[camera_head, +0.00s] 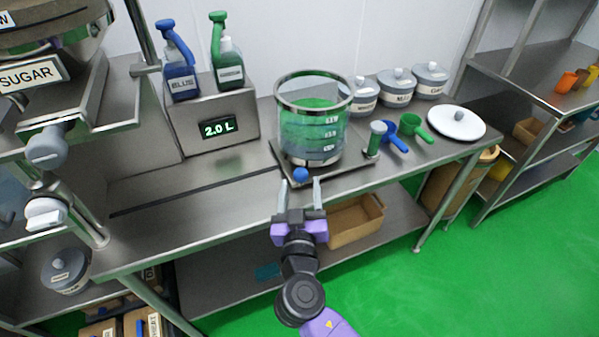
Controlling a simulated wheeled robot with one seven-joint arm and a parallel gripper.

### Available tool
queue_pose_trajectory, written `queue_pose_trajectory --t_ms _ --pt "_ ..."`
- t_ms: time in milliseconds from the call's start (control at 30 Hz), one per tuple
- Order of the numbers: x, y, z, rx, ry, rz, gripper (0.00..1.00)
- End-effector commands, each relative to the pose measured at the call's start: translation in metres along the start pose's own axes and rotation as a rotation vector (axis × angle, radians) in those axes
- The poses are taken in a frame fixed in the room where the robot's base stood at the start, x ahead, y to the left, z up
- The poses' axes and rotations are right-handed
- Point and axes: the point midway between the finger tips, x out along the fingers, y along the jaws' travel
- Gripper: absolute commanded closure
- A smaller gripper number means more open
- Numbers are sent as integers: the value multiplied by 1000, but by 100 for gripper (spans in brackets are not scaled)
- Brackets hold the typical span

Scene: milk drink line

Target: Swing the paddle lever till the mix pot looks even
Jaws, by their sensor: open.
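The mix pot (312,128) is a clear round vessel with a metal rim and level marks, standing on a flat metal base. Its contents look green, with a brighter green patch near the top; I cannot tell how even they are. A blue ball knob (300,174), which looks like the end of the paddle lever, sits low at the pot's front. The rest of the lever is hard to make out. My gripper (301,186) is open, its two fingers pointing at the knob from the front. The knob shows between and just beyond the fingertips; contact is not clear.
A display box (217,128) reading 2.0 L stands left of the pot, with blue and green bottles on top. The bench (200,196) front-left is clear.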

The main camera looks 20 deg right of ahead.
Motion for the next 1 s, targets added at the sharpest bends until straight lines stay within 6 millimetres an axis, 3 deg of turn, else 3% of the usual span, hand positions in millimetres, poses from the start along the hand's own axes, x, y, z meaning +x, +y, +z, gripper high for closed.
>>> queue_pose_trajectory --t_ms 300,667,933,1000 --pt "40 0 -1 0 -1 0 45" --pt "45 0 0 -1 0 -1 45" --pt "45 0 0 -1 0 -1 98" --pt "45 0 0 -1 0 -2 100"
